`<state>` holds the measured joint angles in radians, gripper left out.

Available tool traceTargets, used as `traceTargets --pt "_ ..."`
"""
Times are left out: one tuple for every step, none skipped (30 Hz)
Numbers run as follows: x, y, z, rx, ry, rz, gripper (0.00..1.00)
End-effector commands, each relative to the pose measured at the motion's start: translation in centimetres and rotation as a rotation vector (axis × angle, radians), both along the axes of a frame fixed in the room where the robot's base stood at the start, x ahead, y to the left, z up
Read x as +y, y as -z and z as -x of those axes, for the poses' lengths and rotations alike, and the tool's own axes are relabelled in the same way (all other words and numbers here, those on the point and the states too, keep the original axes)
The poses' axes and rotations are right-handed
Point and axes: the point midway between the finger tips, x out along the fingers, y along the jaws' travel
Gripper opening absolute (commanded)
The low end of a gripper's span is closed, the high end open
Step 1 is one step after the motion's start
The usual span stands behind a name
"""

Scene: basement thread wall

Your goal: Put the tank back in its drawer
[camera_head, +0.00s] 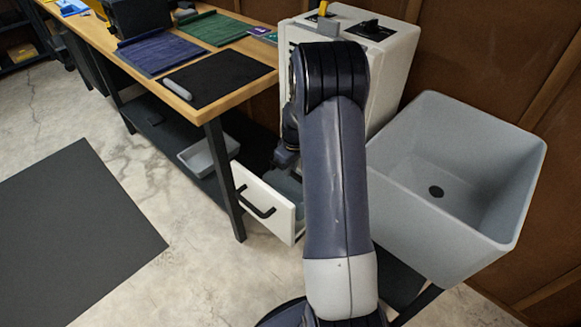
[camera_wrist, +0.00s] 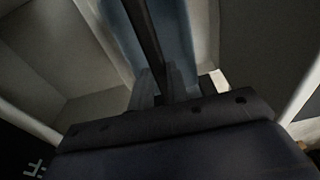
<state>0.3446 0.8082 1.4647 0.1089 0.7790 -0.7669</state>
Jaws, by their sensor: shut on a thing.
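The drawer (camera_head: 272,207) is pulled out low on the white cabinet (camera_head: 390,73), its white front and black handle facing left. The tank (camera_head: 288,184) is a blue-grey body inside the drawer opening, partly hidden by my arm. In the wrist view the tank (camera_wrist: 178,35) shows blue-grey, with a dark bar along it and pale drawer walls (camera_wrist: 95,110) around it. My gripper (camera_wrist: 165,85) is shut on the tank; its fingertips are dim there. In the head view my gripper (camera_head: 286,160) is just above the drawer. Whether the tank touches the drawer floor cannot be told.
A grey sink (camera_head: 400,210) stands close on the right. A wooden workbench (camera_head: 245,90) with mats is on the left, its dark leg (camera_head: 225,180) beside the drawer front. A grey tray (camera_head: 205,155) sits on the lower shelf. The floor in front of the drawer is clear.

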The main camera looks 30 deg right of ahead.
Motion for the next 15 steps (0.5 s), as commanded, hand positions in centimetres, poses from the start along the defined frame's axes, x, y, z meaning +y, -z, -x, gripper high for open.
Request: traceTargets --pt "-0.01 0.2 -0.03 0.0 0.0 0.0 0.0" --pt "0.0 0.32 -0.02 0.0 0.0 0.0 0.0" --pt "0.0 0.31 -0.01 0.0 0.0 0.0 0.17" --pt "0.0 0.26 0.0 0.0 0.0 0.0 0.2" --pt "0.0 0.25 0.0 0.0 0.0 0.0 0.22" --pt "0.0 0.25 0.0 0.0 0.0 0.0 0.26" --pt "0.0 0.25 0.0 0.0 0.0 0.0 0.28" --pt "0.0 0.24 0.0 0.0 0.0 0.0 0.3" --pt "0.0 0.24 0.0 0.0 0.0 0.0 0.34" --pt "0.0 0.24 0.0 0.0 0.0 0.0 0.36" --pt "0.0 0.24 0.0 0.0 0.0 0.0 0.38" --pt "0.0 0.24 0.0 0.0 0.0 0.0 0.38" --pt "0.0 0.24 0.0 0.0 0.0 0.0 0.38" --pt "0.0 0.23 0.0 0.0 0.0 0.0 0.38" --pt "0.0 0.23 0.0 0.0 0.0 0.0 0.38"
